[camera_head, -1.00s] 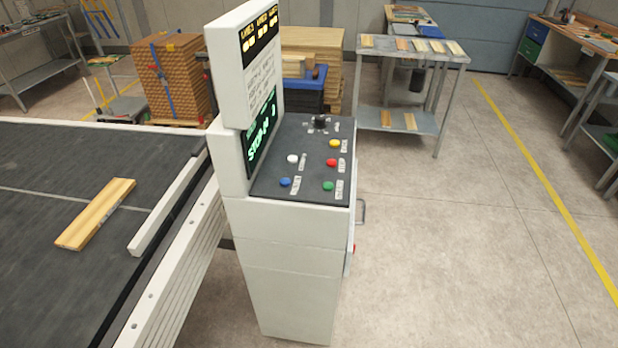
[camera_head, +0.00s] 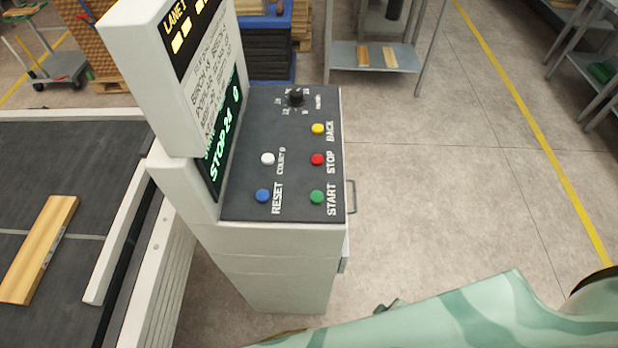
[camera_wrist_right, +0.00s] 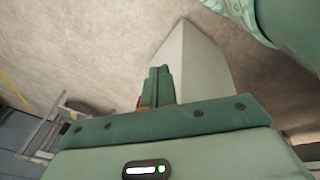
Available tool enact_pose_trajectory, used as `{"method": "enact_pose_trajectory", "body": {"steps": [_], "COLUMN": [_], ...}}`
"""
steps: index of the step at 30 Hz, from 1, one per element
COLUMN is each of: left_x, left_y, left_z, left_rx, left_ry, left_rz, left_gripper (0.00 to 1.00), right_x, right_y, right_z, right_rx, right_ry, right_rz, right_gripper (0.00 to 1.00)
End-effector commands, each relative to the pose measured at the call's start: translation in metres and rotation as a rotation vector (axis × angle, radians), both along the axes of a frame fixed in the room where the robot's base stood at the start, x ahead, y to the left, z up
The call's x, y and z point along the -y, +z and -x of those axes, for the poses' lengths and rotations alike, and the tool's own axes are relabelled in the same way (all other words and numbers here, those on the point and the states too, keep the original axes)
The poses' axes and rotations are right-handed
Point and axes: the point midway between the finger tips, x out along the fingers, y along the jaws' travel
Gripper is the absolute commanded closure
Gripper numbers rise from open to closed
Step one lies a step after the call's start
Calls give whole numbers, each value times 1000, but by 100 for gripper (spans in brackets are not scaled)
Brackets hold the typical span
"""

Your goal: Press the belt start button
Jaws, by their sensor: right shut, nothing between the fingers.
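The green button labelled START (camera_head: 317,197) is at the near right corner of the dark sloping panel (camera_head: 240,160) on the white control console (camera_head: 275,265). Nothing touches it in the head view. My right arm comes in along the bottom right of the head view, below and right of the console. In the right wrist view my right gripper (camera_wrist_right: 158,84) is shut and empty, its fingers together; a pale box-shaped body, which looks like the console, stands beyond them. My left gripper is in neither view.
Other controls share the panel: a red STOP button (camera_head: 317,159), yellow BACK button (camera_head: 318,129), blue RESET button (camera_head: 262,196), white button (camera_head: 267,159) and black knob (camera_head: 295,97). The console's display (camera_head: 222,135) rises on the left. A belt (camera_head: 75,150) carries a wooden board (camera_head: 40,250). The floor right of the console is clear.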

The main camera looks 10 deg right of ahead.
Motion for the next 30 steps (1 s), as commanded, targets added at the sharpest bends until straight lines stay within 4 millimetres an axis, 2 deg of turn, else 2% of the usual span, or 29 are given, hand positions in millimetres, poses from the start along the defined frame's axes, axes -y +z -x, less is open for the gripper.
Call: {"method": "enact_pose_trajectory", "body": {"steps": [1, 5, 9, 20, 25, 30], "left_x": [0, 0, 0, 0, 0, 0], "left_y": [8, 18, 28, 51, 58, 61], "left_z": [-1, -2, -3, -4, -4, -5], "left_rx": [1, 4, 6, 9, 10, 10], "left_ry": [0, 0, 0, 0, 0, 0], "left_rz": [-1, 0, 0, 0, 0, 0], "left_gripper": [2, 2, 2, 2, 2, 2], "right_x": [1, 5, 11, 36, 42, 34], "right_y": [25, 81, 146, 317, 395, 470], "right_z": [-16, -49, -75, -119, -151, -189], "right_rx": [28, 84, 141, 351, 578, 900], "right_ry": [15, 51, 76, 64, 1, -52], "right_rz": [17, 71, 132, 300, 347, 326], "right_gripper": [100, 100, 100, 100, 100, 100]}}
